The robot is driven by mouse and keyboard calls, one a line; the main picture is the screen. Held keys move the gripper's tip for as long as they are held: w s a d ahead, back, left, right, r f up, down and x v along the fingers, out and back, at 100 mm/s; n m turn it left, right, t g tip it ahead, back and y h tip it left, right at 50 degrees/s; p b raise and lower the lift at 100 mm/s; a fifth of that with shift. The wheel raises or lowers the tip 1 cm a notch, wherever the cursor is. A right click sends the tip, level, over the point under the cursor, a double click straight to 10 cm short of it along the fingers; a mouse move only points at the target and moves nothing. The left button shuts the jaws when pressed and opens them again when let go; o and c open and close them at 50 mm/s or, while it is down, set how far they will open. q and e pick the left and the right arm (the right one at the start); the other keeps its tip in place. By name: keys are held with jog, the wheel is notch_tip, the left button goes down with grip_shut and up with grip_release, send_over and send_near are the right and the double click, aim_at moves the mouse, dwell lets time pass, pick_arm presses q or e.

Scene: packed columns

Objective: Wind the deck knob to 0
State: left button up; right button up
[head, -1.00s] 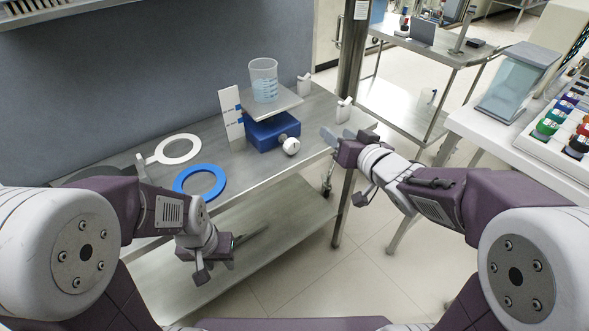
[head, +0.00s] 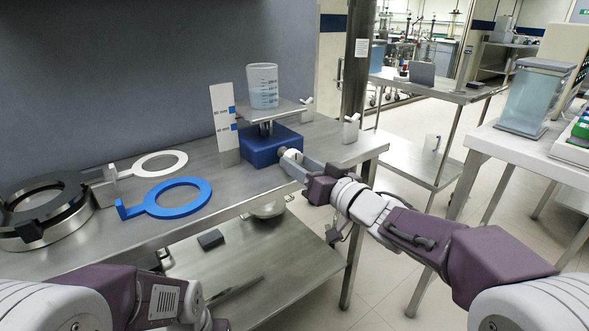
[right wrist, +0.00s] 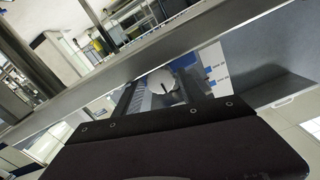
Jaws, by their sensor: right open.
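A blue lab jack (head: 262,148) stands on the steel bench. Its raised metal deck (head: 270,112) carries a beaker (head: 263,86) of pale blue liquid. A white scale card (head: 223,124) with two blue marks stands at its left. The pale knob (head: 284,152) on the jack's front is partly hidden by my right gripper (head: 292,164). That gripper is open, its fingers around or just before the knob; contact is unclear. The right wrist view shows the round knob face (right wrist: 187,84) between the fingers.
A blue ring (head: 178,197) and a white ring (head: 155,165) with handles lie left of the jack, beside a round metal fixture (head: 40,210). Small white clips (head: 350,130) stand on the bench's right. A lower shelf (head: 250,265) runs beneath.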

jog(key=shift+x, duration=1.15)
grip_shut()
jog(key=shift+n, duration=0.3)
jog(key=n, duration=0.2)
jog(key=shift+n, duration=2.1)
jog(key=shift+d, duration=0.1)
